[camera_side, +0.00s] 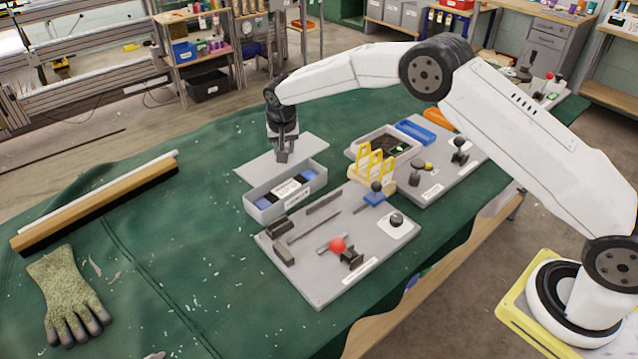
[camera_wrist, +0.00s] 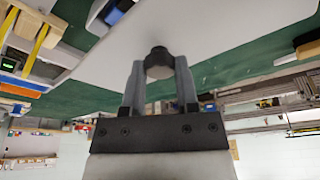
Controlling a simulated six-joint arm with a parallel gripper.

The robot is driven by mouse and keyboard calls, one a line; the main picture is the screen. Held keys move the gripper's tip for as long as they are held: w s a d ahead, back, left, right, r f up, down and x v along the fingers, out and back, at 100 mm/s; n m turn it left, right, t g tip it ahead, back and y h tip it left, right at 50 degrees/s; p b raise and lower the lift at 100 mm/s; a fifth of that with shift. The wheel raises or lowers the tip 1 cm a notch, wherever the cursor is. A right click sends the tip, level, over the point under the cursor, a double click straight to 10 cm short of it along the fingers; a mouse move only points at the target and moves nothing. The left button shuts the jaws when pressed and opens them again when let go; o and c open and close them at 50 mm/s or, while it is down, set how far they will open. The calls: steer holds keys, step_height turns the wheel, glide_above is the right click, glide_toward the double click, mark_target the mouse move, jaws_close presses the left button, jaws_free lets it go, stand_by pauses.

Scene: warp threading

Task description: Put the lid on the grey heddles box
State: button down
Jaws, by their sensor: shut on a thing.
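The grey heddles box (camera_side: 286,196) stands on the green cloth, its top open at the front, with blue and black contents and a white label showing. The flat grey lid (camera_side: 306,148) is held above and behind the box, apart from its rim as far as I can see. My gripper (camera_side: 283,157) is shut on the lid's knob. In the wrist view the two fingers (camera_wrist: 160,80) close around the dark round knob (camera_wrist: 158,58), and the pale lid (camera_wrist: 215,25) spreads beyond them.
A grey board (camera_side: 320,275) with a red ball knob and small fixtures lies in front of the box. Yellow stands (camera_side: 372,165) and an open tray are to the right. A glove (camera_side: 68,295) and a long brush (camera_side: 100,200) lie left. Cloth left of the box is clear.

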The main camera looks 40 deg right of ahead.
steer(key=shift+f, duration=0.15)
steer(key=shift+f, duration=3.15)
steer(key=shift+f, duration=0.45)
stand_by(0.4)
jaws_free()
steer(key=shift+r, duration=0.15)
stand_by(0.4)
steer(key=shift+r, duration=3.35)
steer(key=shift+c, duration=0.2)
